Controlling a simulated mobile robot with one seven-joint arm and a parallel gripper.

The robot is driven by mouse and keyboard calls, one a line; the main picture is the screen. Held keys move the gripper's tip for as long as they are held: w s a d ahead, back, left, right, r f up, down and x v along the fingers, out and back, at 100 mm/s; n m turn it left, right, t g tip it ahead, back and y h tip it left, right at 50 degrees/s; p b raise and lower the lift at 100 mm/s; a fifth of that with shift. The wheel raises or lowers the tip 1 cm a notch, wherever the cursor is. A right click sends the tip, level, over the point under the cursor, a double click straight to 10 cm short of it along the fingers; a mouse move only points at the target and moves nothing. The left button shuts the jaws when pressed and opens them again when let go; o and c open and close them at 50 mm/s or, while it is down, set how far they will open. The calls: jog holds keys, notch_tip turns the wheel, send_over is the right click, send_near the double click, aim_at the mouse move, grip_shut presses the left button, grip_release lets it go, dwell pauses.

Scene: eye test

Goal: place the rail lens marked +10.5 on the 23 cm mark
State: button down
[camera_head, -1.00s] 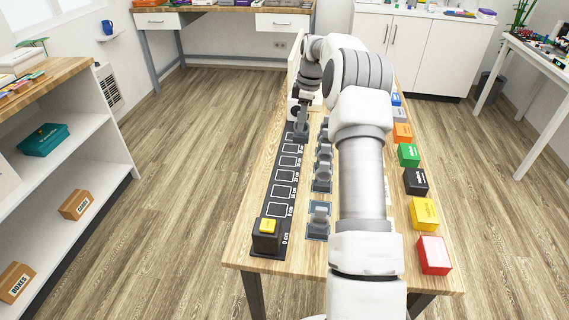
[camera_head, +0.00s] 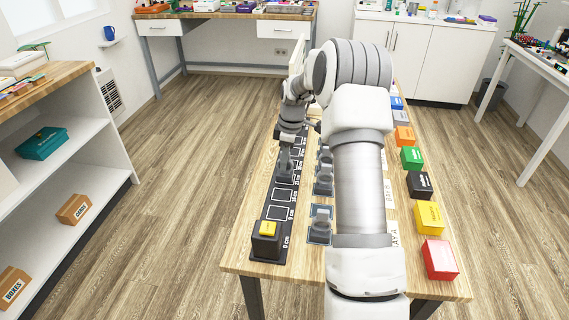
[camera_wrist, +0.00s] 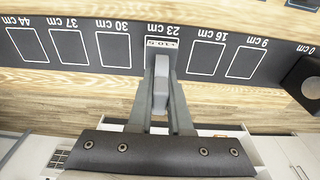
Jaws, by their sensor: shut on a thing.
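My gripper (camera_wrist: 161,78) is shut on a grey rail lens (camera_wrist: 161,95), whose small label plate (camera_wrist: 162,42) seems to read +10.5, upside down in the wrist view. The plate covers the outlined slot at the 23 cm mark (camera_wrist: 162,28) on the black rail (camera_wrist: 268,60), between the 16 cm and 30 cm slots. I cannot tell whether the lens touches the rail. In the head view my gripper (camera_head: 288,147) and the lens (camera_head: 285,164) are over the middle of the rail (camera_head: 266,228).
Other grey lenses (camera_head: 320,222) stand on pads right of the rail. Coloured boxes (camera_head: 438,259) line the table's right edge. My arm hides part of the table. The visible near slots are empty.

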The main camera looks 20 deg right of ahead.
jog(key=shift+f, duration=0.1)
jog(key=shift+f, duration=0.1)
jog(key=c, duration=0.8)
grip_release()
jog(key=shift+c, duration=0.2)
